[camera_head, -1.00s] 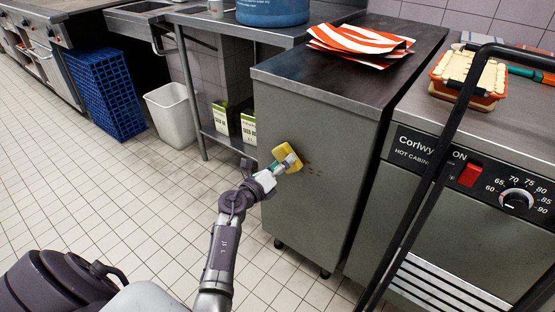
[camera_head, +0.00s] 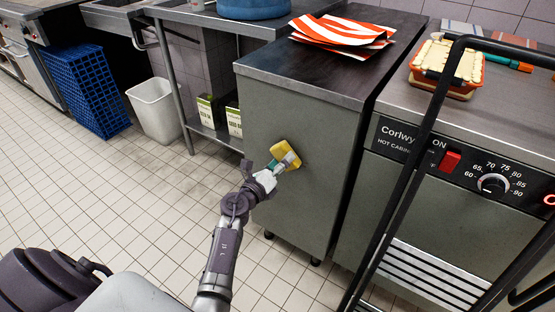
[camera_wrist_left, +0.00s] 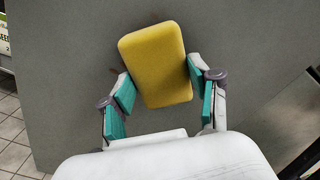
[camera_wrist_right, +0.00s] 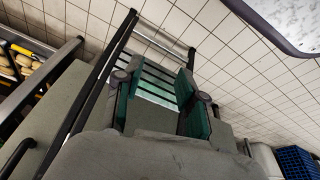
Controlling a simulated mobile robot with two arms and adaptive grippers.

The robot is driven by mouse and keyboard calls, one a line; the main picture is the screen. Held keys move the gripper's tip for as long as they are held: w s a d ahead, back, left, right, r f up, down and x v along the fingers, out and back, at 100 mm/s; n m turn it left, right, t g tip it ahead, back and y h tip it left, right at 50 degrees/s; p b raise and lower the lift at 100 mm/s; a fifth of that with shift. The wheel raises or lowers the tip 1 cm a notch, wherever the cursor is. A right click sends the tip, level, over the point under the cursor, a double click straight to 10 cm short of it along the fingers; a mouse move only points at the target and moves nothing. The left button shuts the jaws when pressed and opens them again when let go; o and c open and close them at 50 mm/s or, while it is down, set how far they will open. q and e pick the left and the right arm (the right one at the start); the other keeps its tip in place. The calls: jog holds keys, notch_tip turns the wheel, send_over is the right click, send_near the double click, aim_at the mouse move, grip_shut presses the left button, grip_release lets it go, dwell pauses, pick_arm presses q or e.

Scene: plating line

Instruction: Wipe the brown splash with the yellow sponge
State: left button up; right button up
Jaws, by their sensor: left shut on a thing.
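The yellow sponge (camera_head: 286,154) is against the grey side panel of the steel cabinet (camera_head: 300,200). My left gripper (camera_head: 281,165) is shut on the sponge, which sits between its teal pads in the left wrist view (camera_wrist_left: 155,65). I cannot tell how much is covered. My right gripper (camera_wrist_right: 160,82) is open and empty in the right wrist view, and out of the head view.
Red-striped cloths (camera_head: 345,32) lie on the cabinet top. The hot cabinet (camera_head: 440,185) stands to the right, with a black rail (camera_head: 415,150) in front. A white bin (camera_head: 157,110) and blue crate (camera_head: 95,90) stand at left. The tiled floor in front is clear.

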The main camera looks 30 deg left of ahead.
aim_at(294, 164)
pick_arm(q)
jog(key=shift+s+d+p, duration=0.15)
jog(key=shift+d+p, duration=0.35)
jog(key=shift+d, duration=1.3)
jog(key=shift+d+p, duration=0.3)
jog(key=shift+d, duration=1.2)
jog(key=shift+s+d, duration=0.1)
jog(key=shift+d, duration=0.1)
pick_arm(e)
jog(key=f, duration=0.4)
jog(key=s+f, duration=0.1)
jog(key=shift+f, duration=0.4)
